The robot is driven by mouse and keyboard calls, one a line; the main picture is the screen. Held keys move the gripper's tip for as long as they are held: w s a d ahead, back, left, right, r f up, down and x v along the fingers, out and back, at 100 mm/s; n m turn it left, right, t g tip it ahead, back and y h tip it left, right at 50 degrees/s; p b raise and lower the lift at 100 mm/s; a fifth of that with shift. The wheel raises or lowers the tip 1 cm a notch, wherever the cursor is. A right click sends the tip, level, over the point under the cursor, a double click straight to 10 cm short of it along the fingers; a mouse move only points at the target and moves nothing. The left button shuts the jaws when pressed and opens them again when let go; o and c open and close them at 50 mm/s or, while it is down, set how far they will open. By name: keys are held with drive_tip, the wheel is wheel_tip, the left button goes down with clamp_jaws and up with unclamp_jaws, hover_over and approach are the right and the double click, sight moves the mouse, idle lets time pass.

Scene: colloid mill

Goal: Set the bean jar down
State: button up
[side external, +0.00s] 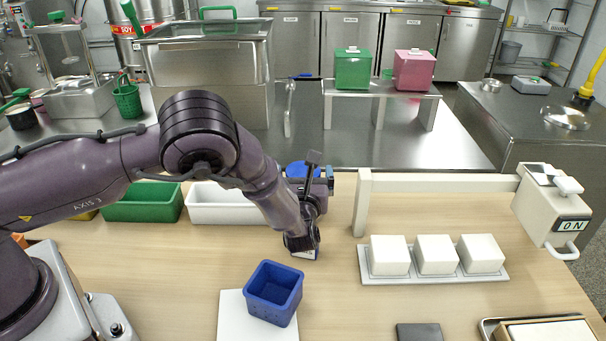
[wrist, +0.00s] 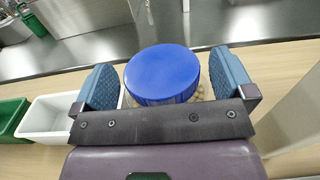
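The bean jar has a round blue lid (wrist: 162,74) and a clear body with pale beans showing around it. In the wrist view it sits between the two blue-grey fingers of my gripper (wrist: 166,80), which appear to close on its body from both sides. In the side external view only part of the blue lid (side external: 296,170) shows behind my arm, beside my gripper (side external: 318,180). The jar's lower body and base are hidden, so I cannot tell whether it touches the table.
A blue basket (side external: 274,292) stands on a white board (side external: 232,318) in front. Green (side external: 143,203) and white bins (side external: 222,207) lie left. A cream frame (side external: 362,205) and a tray with white blocks (side external: 436,276) are right. A steel counter (side external: 400,140) runs behind the wooden table (side external: 160,270).

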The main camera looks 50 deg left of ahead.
drive_tip(key=shift+r, duration=0.2)
drive_tip(key=v, duration=1.2)
drive_tip(key=s+a+r+n+g+h, duration=0.2)
drive_tip(key=s+a+r+n+g, duration=0.6)
drive_tip(key=a+r+n+g, duration=0.45)
drive_tip(key=s+d+r+n+t+h, duration=0.2)
drive_tip(key=s+r+n+t+h, duration=0.3)
drive_tip(key=s+r+n+h, duration=0.5)
drive_tip(key=s+r+n, duration=0.2)
drive_tip(key=s+n, duration=0.2)
drive_tip(key=s, duration=0.2)
drive_tip(key=shift+d+h, duration=0.25)
drive_tip(key=shift+h, duration=0.15)
